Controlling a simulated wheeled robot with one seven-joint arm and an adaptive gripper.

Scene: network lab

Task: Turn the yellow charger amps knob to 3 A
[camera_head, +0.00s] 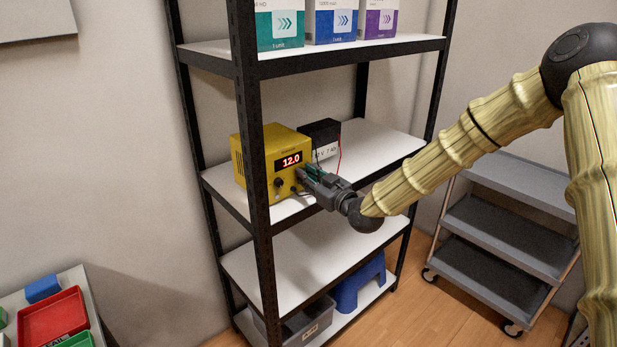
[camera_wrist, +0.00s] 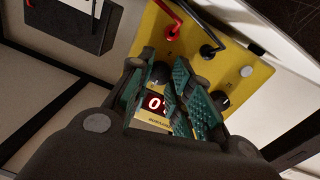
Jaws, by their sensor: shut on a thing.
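The yellow charger (camera_head: 262,150) stands on the middle shelf, its red display (camera_head: 291,160) reading 12.0. My gripper (camera_head: 305,174) reaches its front from the right. In the wrist view the charger's panel (camera_wrist: 190,45) appears upside down. There my gripper's green-padded fingers (camera_wrist: 164,64) are shut on a dark knob (camera_wrist: 160,74), the one on the charger's right side in the head view. The fingers hide most of this knob and part of the display (camera_wrist: 155,103). The other black knob (camera_wrist: 219,100) is free; it also shows in the head view (camera_head: 278,183). The held knob's pointer and scale cannot be read.
Red and black leads (camera_wrist: 208,22) plug into the panel close to the fingers. A black battery (camera_head: 320,134) stands behind the charger on the shelf (camera_head: 375,145). A black rack post (camera_head: 252,140) rises in front of the charger. A grey cart (camera_head: 510,190) stands at the right.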

